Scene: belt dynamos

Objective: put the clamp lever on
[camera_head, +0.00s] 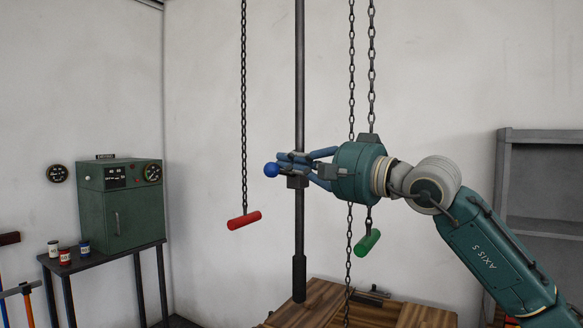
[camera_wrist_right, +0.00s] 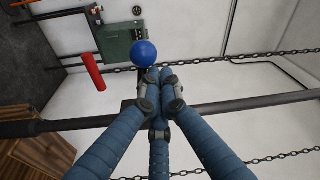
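The clamp lever ends in a blue ball knob (camera_head: 271,170), which shows just left of a dark upright pole (camera_head: 299,90). My right gripper (camera_head: 288,163) reaches in from the right at the pole's bracket (camera_head: 298,182). Its blue fingers are drawn together around the lever's shaft, and the knob sticks out past the fingertips. In the right wrist view the knob (camera_wrist_right: 143,53) lies just beyond the closed fingertips (camera_wrist_right: 159,96), with the pole running behind them. The shaft is mostly hidden by the fingers. My left gripper is not in view.
A chain with a red handle (camera_head: 244,220) hangs left of the pole, and one with a green handle (camera_head: 367,242) hangs below my right wrist. A green cabinet (camera_head: 118,205) stands on a table at left. A grey shelf (camera_head: 503,165) stands at right.

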